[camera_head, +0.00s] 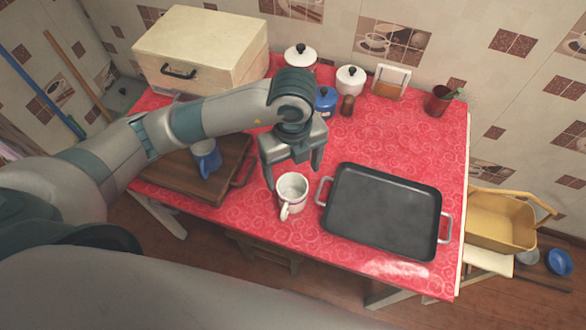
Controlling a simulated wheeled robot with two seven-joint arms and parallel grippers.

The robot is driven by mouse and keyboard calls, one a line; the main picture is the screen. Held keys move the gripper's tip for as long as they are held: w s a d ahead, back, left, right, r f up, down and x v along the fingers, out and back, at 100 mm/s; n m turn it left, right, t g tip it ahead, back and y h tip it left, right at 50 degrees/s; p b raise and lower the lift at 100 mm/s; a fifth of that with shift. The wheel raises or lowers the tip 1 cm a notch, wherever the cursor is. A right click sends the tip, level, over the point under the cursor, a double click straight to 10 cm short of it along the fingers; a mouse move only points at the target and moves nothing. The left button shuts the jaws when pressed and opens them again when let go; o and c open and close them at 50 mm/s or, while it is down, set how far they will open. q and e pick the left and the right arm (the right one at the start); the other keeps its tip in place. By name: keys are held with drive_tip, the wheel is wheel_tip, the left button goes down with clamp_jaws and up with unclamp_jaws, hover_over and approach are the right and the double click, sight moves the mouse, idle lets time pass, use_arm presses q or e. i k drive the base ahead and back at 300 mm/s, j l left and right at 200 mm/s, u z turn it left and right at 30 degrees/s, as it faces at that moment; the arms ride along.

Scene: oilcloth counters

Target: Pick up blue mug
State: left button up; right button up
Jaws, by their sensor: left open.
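The blue mug (206,160) stands on a dark wooden board (178,177) at the left front of the counter. My left arm passes over the board just behind the mug and hides part of the board. My left gripper (293,178) is open and empty, pointing down, to the right of the blue mug and apart from it. Its fingers are close to a white mug (291,192), just behind it in the picture; I cannot tell whether they touch it. My right gripper is not in view.
A large dark roasting pan (381,212) fills the right front of the red counter (420,130). A cream bread box (200,45), white lidded pots (350,80), a blue canister (326,100) and a red-brown cup (438,100) stand along the back. The right rear is mostly free.

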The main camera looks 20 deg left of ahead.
sight(206, 159)
drive_tip(key=u, duration=1.35)
drive_tip(key=i+j+z, duration=0.15)
drive_tip(key=j+z, duration=0.6)
drive_tip(key=z, duration=0.15)
drive_tip(key=j+z, duration=0.45)
drive_tip(key=i, duration=0.05)
